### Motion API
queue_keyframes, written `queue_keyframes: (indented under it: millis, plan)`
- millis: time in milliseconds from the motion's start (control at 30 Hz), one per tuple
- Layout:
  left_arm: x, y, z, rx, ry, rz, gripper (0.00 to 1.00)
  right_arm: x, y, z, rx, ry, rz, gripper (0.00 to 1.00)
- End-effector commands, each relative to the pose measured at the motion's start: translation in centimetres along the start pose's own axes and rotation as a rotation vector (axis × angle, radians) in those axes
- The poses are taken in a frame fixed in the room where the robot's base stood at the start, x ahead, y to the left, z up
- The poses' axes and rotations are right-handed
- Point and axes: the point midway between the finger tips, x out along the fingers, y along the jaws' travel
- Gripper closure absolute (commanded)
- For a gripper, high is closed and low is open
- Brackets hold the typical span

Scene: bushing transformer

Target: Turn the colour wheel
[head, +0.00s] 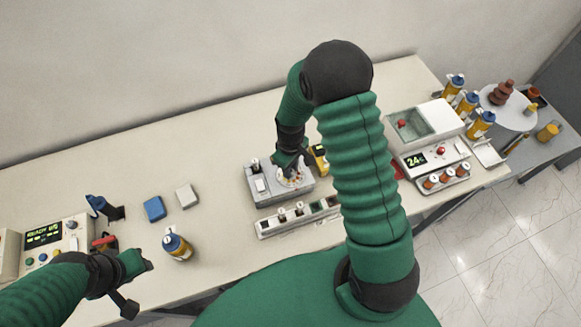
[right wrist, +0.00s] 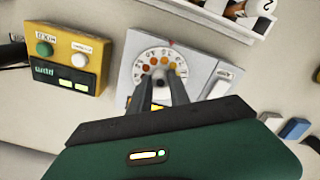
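The colour wheel (right wrist: 160,62) is a round white dial with orange and brown spots in a ring. It sits on a light grey box (right wrist: 205,70), with a small red mark above the dial. In the head view the box (head: 262,198) stands mid-table, its dial partly hidden by my right gripper (head: 290,168). In the right wrist view the two fingers of this gripper (right wrist: 162,88) reach down to the dial's centre, a narrow gap between them. The tips hide the centre, so grip on a knob cannot be told. My left gripper (head: 146,262) is over the table's front left, away from the wheel.
A yellow box with buttons (right wrist: 65,60) stands beside the wheel box. A rack (head: 297,216) lies in front of it. A blue block (head: 154,208), a grey block (head: 187,196) and a bottle (head: 177,246) are at left. A scale unit (head: 430,150) is at right.

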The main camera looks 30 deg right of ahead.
Motion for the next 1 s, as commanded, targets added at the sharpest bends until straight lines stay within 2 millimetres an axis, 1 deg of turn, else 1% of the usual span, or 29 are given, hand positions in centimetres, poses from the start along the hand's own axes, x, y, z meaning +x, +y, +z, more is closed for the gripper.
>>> queue_keyframes:
  millis: [33,133,167,333,500,667,700,833,1000]
  plan:
    - [0.0,0.0,0.0,0.0,0.0,0.0,0.64,-0.01,0.06,-0.01,0.0,0.0,0.001,0.86]
    - [0.0,0.0,0.0,0.0,0.0,0.0,0.64,-0.01,0.09,-0.01,0.0,0.0,0.001,0.99]
    - [0.0,0.0,0.0,0.0,0.0,0.0,0.64,-0.01,0.1,-0.01,0.001,0.0,0.002,1.0]
    - [0.01,0.0,0.0,0.0,0.0,0.0,0.64,-0.02,0.11,-0.04,0.005,0.001,0.002,1.0]
    - [0.06,0.0,0.01,0.0,0.0,0.0,0.64,-0.04,0.09,-0.07,0.078,0.002,0.002,1.0]
    - [0.05,0.0,0.01,0.0,0.0,0.0,0.64,-0.06,0.1,-0.09,0.076,0.002,0.002,1.0]
    - [0.05,0.0,0.01,0.0,0.0,0.0,0.64,-0.06,0.1,-0.09,0.075,0.002,0.002,0.74]
    - [0.05,0.0,0.01,0.0,0.0,0.0,0.64,-0.05,0.09,-0.07,0.075,0.002,0.001,0.57]
    - [0.05,0.0,0.01,0.0,0.0,0.0,0.64,-0.04,0.06,-0.04,0.075,0.001,0.001,0.56]
